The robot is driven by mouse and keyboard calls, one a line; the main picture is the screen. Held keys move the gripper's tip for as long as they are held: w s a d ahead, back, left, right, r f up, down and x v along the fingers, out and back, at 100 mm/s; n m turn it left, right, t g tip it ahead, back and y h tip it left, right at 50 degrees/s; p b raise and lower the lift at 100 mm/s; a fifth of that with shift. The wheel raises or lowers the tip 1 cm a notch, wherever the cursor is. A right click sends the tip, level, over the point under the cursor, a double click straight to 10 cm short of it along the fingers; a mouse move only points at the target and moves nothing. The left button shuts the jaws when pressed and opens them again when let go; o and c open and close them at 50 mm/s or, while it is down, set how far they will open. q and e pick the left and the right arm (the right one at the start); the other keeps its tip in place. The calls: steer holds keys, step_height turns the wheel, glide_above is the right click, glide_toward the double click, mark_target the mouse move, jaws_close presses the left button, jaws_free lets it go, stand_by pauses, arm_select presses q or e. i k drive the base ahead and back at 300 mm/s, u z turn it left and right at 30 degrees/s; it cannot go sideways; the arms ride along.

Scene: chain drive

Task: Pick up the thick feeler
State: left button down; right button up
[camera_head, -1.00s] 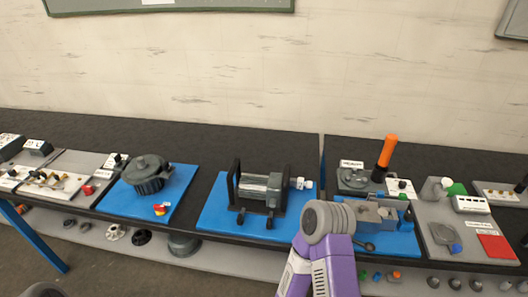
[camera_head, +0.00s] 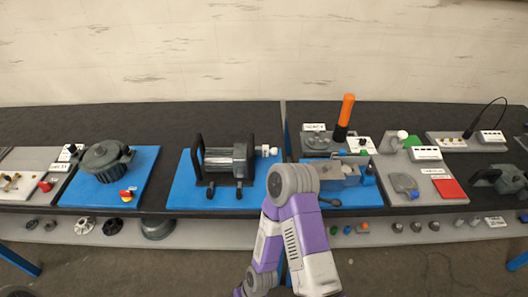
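I cannot make out a thick feeler among the small parts on the bench. A purple and white arm of mine with a grey round joint comes up from the bottom centre, in front of the bench. It hides part of the blue mat at centre right. No gripper fingers show, so neither gripper is in view.
The long dark bench (camera_head: 60,117) carries a grey motor on a blue mat (camera_head: 147,165), a cylinder in a black frame (camera_head: 227,160), an orange-handled tool (camera_head: 345,112) and a red pad (camera_head: 448,189). A lower shelf holds several small parts. The bench's back strip is mostly clear.

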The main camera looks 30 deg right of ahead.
mark_target(263, 151)
steer(key=u, duration=2.25)
steer(key=k, duration=1.3)
steer(key=z, duration=1.95)
